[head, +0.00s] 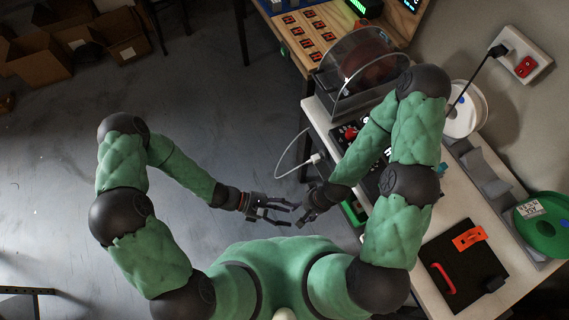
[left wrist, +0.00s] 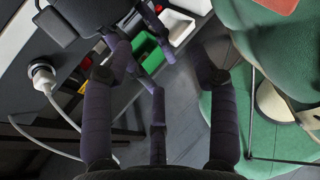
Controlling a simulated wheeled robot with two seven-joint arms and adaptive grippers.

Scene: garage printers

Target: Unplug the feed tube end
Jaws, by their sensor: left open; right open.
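The white feed tube (head: 280,165) loops off the left edge of the white bench in the head view. Its white plug end (head: 316,158) sits at the edge of the dark printer unit. In the left wrist view the plug end (left wrist: 42,75) shows at the left, seated against a dark face, with the tube hanging below. My left gripper (head: 293,215) is open and empty over the floor, below and left of the plug end, apart from it. My right gripper (head: 302,218) is open beside the left one, close to its fingertips; whether they touch I cannot tell.
A clear-lidded box (head: 352,75) stands at the back of the bench (head: 455,208). A black panel with a red handle (head: 443,279) lies at the front right. A green spool (head: 545,225) is at the right. Green and red bins (left wrist: 150,50) are under the bench.

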